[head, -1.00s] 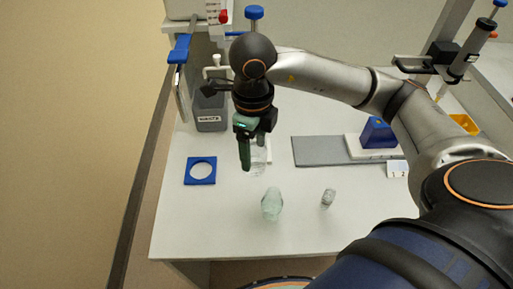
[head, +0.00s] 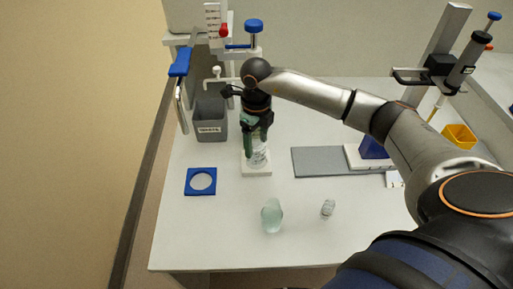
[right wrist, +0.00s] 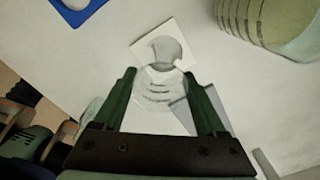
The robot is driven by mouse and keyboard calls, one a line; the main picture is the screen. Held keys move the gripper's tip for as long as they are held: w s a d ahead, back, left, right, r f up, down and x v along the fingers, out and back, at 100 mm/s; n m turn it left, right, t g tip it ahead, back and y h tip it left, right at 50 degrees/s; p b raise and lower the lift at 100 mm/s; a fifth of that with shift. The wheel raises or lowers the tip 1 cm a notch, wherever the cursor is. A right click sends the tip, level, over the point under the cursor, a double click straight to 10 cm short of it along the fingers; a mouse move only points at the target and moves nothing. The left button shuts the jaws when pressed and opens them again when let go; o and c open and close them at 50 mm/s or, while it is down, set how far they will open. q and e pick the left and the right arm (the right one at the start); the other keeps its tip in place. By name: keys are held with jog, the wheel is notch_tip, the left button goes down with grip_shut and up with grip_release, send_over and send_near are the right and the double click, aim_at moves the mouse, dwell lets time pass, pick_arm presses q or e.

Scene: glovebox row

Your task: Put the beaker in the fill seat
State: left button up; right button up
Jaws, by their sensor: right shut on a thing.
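My right gripper (head: 257,150) is shut on the clear glass beaker (head: 259,157), low over the bench. A small white square plate (head: 257,173), which looks like the fill seat, lies just below the beaker. In the right wrist view the beaker (right wrist: 157,95) is between the green fingers (right wrist: 160,98), and its dark marks show. The white plate (right wrist: 178,27) with its round recess shows just beyond it, partly overlapped by the glass. I cannot tell whether the beaker touches the plate. My left gripper is out of view.
A blue square frame with a round hole (head: 190,190) lies left of the plate. A grey waste bin (head: 211,127) stands behind left. A greenish glass vessel (head: 272,216) and a small glass piece (head: 328,209) stand in front. A grey mat (head: 320,162) lies right.

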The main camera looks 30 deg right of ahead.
jog(key=shift+w+d+f, duration=0.2)
jog(key=shift+w+f, duration=0.05)
jog(key=shift+f, duration=1.7)
jog(key=shift+f, duration=0.2)
jog(key=o, duration=1.3)
jog(key=shift+c, duration=0.2)
jog(key=shift+r, duration=0.1)
notch_tip(320, 180, up, 12)
jog(key=shift+r, duration=0.15)
